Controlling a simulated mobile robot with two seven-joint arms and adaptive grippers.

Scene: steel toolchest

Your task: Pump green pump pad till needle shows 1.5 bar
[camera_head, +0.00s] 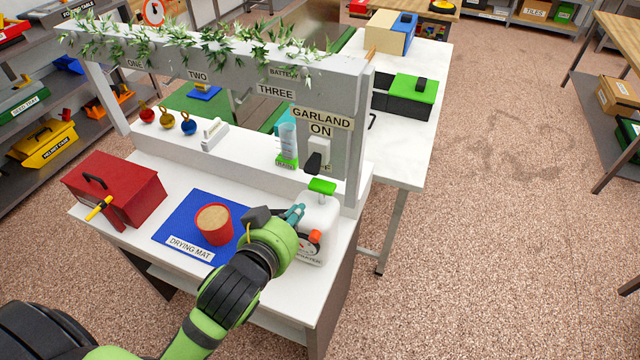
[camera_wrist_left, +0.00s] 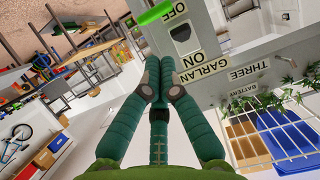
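The white sprayer bottle (camera_head: 319,217) stands at the right end of the white bench, with the green pump pad (camera_head: 322,186) on top. The pad also shows at the top edge of the left wrist view (camera_wrist_left: 156,12). My left gripper (camera_head: 297,212) is beside the bottle on its left, a little below the pad and apart from it. Its teal fingers (camera_wrist_left: 158,75) are drawn together with nothing between them. An orange part (camera_head: 315,236) sits on the bottle's front. My arm covers the bottle's lower left. I cannot make out a needle or its reading. My right gripper is out of view.
A red cup (camera_head: 213,224) stands on the blue drying mat (camera_head: 185,252), left of my gripper. A red toolbox (camera_head: 128,188) is farther left. Behind the pad are a garland switch (camera_head: 319,150) and the grey frame post (camera_head: 356,150).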

